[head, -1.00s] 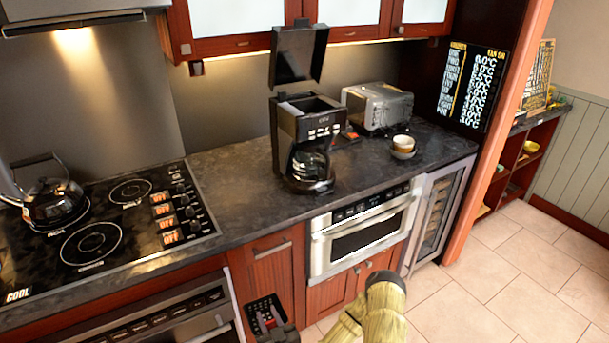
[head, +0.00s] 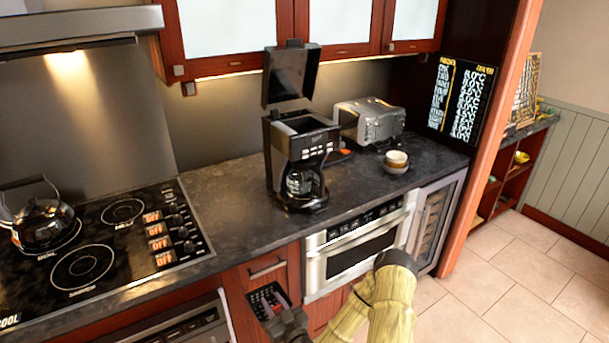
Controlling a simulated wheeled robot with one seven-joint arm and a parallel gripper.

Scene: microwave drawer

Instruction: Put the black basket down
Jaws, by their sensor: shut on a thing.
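The black basket (head: 259,301), with a grid-like wall, is at the bottom middle of the head view, in front of the red cabinet below the counter. My gripper (head: 281,312) is dark and shut on the basket, at its lower right side. The fingertips are small and partly merge with the dark basket. The basket is below the level of the countertop (head: 222,215), apart from it in the picture. Its underside is hidden.
A coffee maker (head: 296,160) with its lid up stands on the counter. A kettle (head: 42,222) sits on the left stove (head: 82,268). Bare counter lies between stove and coffee maker. A microwave drawer (head: 355,255) is below.

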